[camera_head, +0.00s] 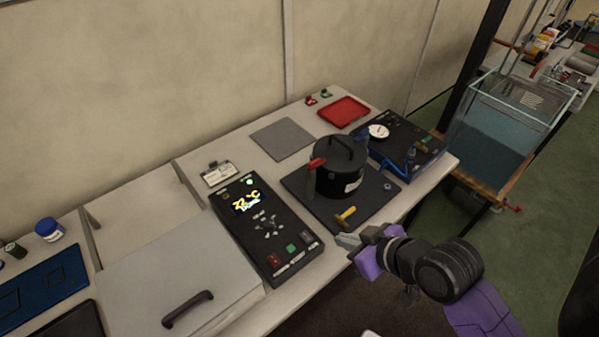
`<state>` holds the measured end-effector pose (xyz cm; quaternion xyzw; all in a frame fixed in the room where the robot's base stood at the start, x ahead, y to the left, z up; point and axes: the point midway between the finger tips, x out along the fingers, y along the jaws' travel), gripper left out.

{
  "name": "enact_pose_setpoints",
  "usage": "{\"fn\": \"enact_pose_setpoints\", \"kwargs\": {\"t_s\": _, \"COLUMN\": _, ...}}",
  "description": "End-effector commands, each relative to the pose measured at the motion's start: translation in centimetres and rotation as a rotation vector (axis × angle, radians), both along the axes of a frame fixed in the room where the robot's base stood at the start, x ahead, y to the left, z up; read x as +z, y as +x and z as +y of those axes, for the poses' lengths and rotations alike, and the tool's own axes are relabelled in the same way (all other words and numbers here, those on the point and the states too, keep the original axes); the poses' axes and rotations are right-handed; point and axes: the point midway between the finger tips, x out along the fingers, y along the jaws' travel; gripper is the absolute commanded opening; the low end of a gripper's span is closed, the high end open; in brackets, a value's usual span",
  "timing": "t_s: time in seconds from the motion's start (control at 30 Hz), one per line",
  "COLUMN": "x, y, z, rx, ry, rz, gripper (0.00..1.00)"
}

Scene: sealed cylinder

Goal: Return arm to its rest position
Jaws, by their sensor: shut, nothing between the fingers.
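My gripper (347,242) is shut and empty. It is at the front edge of the bench, close to the yellow-handled tool in the picture. My purple and black arm (448,270) reaches in from the lower right. The black lidded cylinder (341,165) stands upright on a dark mat (300,184), behind and above my gripper in the picture. A red-handled part (316,163) is at its left side.
A yellow-handled tool (346,214) lies on the mat's front. A control box with a lit display (265,235) is left of it. A gauge panel (410,135) with a blue hose is to the right. A water tank (495,130) stands at the right.

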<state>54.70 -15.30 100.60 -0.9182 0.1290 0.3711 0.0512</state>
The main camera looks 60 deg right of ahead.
Motion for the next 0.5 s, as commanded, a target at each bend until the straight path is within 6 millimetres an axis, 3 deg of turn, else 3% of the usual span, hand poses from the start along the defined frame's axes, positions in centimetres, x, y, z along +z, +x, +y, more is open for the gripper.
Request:
{"fn": "enact_pose_setpoints", "kwargs": {"t_s": 0.27, "x": 0.4, "y": 0.3, "z": -0.3, "rx": -0.011, "ry": -0.004, "rz": -0.023, "gripper": 0.00}}
{"fn": "enact_pose_setpoints", "kwargs": {"t_s": 0.4, "x": 2.9, "y": 2.0, "z": -1.8, "rx": -0.055, "ry": -0.064, "rz": -0.146, "gripper": 0.00}}
{"fn": "enact_pose_setpoints", "kwargs": {"t_s": 0.5, "x": 4.4, "y": 2.6, "z": -1.8, "rx": -0.072, "ry": -0.118, "rz": -0.261, "gripper": 0.00}}
